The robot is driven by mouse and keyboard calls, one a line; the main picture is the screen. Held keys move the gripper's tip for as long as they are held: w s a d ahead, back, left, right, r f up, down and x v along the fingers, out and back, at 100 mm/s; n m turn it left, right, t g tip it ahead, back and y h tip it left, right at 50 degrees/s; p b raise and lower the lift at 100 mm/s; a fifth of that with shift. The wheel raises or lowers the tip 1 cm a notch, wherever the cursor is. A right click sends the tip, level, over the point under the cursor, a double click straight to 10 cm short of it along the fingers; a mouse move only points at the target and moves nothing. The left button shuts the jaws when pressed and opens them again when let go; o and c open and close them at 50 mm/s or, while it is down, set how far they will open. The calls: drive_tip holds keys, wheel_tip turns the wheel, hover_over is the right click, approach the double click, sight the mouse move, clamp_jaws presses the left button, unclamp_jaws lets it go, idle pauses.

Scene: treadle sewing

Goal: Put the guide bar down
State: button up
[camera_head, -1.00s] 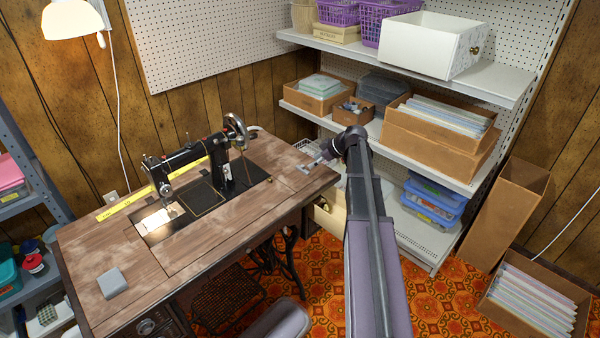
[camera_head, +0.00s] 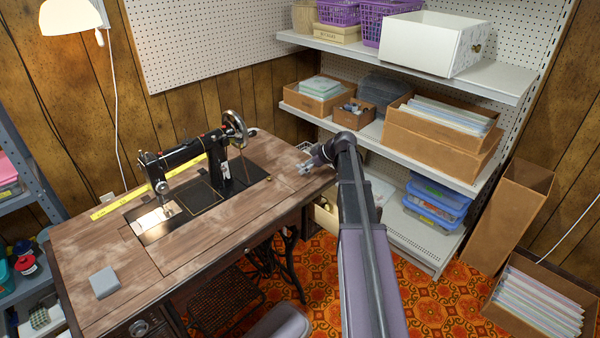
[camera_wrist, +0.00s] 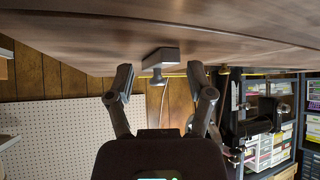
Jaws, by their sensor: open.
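A small grey block with a short knob, which looks like the guide bar (camera_wrist: 161,59), rests against the wooden tabletop (camera_wrist: 235,35) in the wrist view, where the table appears at the top. My gripper (camera_wrist: 160,77) is open, its two fingers apart, with the block between and beyond the tips. No contact between fingers and block shows. In the head view my gripper (camera_head: 309,164) is at the right end of the sewing table (camera_head: 75,245). The bar is too small to make out clearly there.
The black sewing machine (camera_head: 190,155) stands in the table, left of my gripper. White shelves (camera_head: 435,150) with boxes rise close on the right. The tabletop between machine and right end looks clear.

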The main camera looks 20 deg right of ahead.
idle(0.3)
clamp_jaws()
drive_tip(key=shift+r, duration=0.15)
idle(0.3)
wheel_tip(320, 180, up, 3)
drive_tip(key=p, duration=0.3)
drive_tip(key=shift+r+p, duration=0.2)
drive_tip(key=shift+p, duration=0.15)
drive_tip(key=s+r+p, duration=0.1)
drive_tip(key=s, duration=1.5)
drive_tip(key=shift+r, duration=0.15)
drive_tip(key=shift+d, duration=0.1)
drive_tip(key=shift+w, duration=0.1)
